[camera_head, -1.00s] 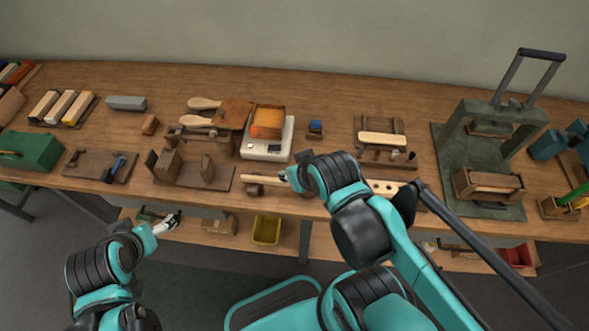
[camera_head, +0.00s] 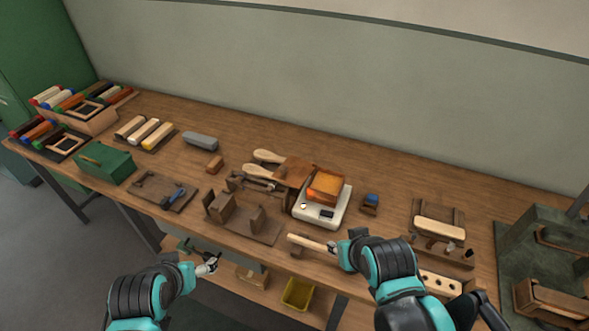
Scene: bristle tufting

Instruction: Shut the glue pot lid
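The glue pot (camera_head: 326,188) looks like a squarish orange-brown box. It stands on a white heater with a dark display (camera_head: 318,212), right of the table's middle. A flat brown panel (camera_head: 293,171) lies against its left side; I cannot tell whether this is its lid. My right gripper (camera_head: 334,247) is at the table's front edge, in front of the heater, at the right end of a pale wooden handle (camera_head: 308,243). I cannot tell whether it grips the handle. My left gripper (camera_head: 209,266) is in front of the table edge, apart from the pot; its finger opening is unclear.
Two wooden paddle handles (camera_head: 265,157) lie left of the brown panel. A wooden block fixture (camera_head: 243,220) stands left of the heater, and a small blue-topped block (camera_head: 370,202) to its right. A green box (camera_head: 104,162) is further left. The table's back strip is clear.

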